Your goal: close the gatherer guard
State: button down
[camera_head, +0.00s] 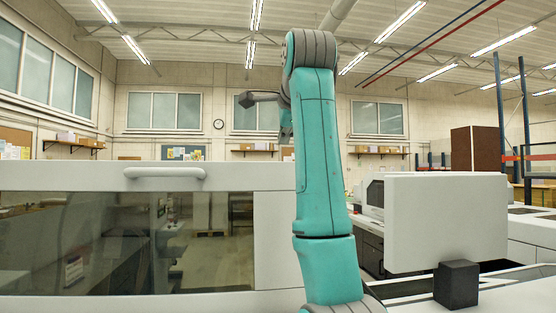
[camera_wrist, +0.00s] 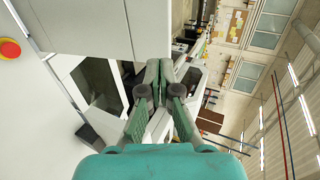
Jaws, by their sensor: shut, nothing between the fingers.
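The guard is likely the wide pale panel (camera_head: 270,235) at the left of the head view, with a large see-through window (camera_head: 120,245) and a white bar handle (camera_head: 165,173) along its top. I cannot tell how far open or shut it stands. My teal arm covers the panel's right end. In the wrist view my gripper (camera_wrist: 159,68) is shut and empty, with its fingertips together. Pale machine panels lie beyond and left of the fingers.
A white box-shaped cover (camera_head: 446,222) stands right of my arm, with a black block (camera_head: 456,285) in front of it. A red button (camera_wrist: 10,49) sits on a white surface in the wrist view.

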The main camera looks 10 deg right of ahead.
aim_at(274, 163)
jog(key=x, duration=1.2)
jog(key=shift+w+r, duration=0.2)
jog(key=shift+r, duration=0.15)
jog(key=shift+w+f, duration=0.1)
jog(key=shift+w, duration=0.4)
